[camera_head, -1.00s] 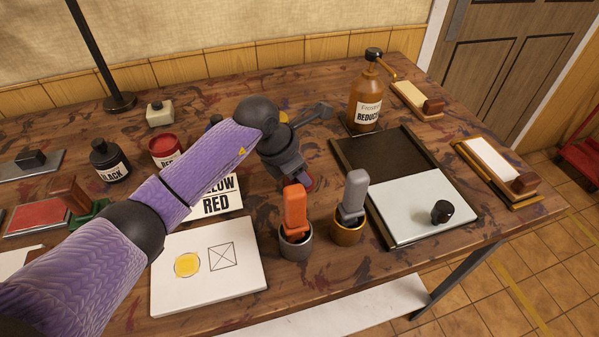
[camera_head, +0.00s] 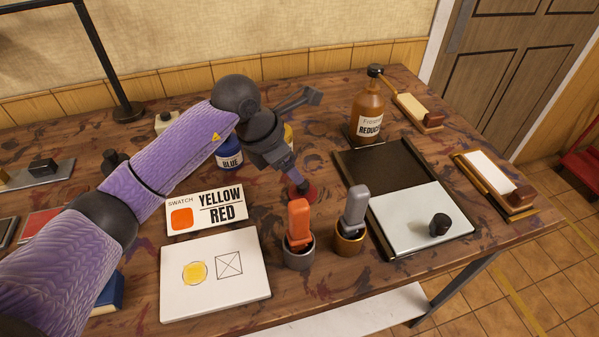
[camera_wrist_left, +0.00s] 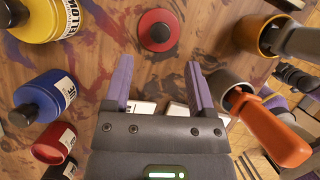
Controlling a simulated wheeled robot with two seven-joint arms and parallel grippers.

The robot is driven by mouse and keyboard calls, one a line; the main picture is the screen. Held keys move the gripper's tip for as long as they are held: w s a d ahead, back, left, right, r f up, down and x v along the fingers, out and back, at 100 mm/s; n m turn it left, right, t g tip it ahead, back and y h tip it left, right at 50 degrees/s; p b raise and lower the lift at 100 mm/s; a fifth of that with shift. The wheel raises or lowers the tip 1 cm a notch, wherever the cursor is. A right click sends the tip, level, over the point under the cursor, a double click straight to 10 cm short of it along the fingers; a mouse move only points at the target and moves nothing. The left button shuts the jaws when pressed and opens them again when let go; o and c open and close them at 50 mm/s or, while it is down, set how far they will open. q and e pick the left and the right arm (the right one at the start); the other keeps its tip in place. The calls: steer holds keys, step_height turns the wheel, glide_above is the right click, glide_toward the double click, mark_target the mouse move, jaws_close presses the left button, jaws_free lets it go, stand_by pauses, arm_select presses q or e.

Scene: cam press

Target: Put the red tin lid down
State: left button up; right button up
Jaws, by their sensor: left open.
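The red tin lid (camera_head: 306,193), a red disc with a dark knob, lies flat on the wooden bench behind the orange-handled tool. It also shows in the left wrist view (camera_wrist_left: 158,31), ahead of the fingertips. My left gripper (camera_head: 294,179) points down at the lid. In the left wrist view its two purple fingers (camera_wrist_left: 158,65) are spread with nothing between them, and the lid's knob is clear of them. In the head view the gripper partly covers the lid. My right gripper is not in view.
An orange-handled tool (camera_head: 299,222) and a grey-handled one (camera_head: 355,207) stand in cups close in front of the lid. The blue tin (camera_head: 230,158) and yellow tin (camera_wrist_left: 50,20) are nearby. A swatch card (camera_head: 207,209), white board (camera_head: 215,272) and glass slab (camera_head: 420,215) lie around.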

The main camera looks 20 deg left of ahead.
arm_select(q)
steer(key=v, duration=0.4)
steer(key=shift+s+r+p, duration=0.1)
steer(key=shift+r+p, duration=0.15)
steer(key=shift+p, duration=0.05)
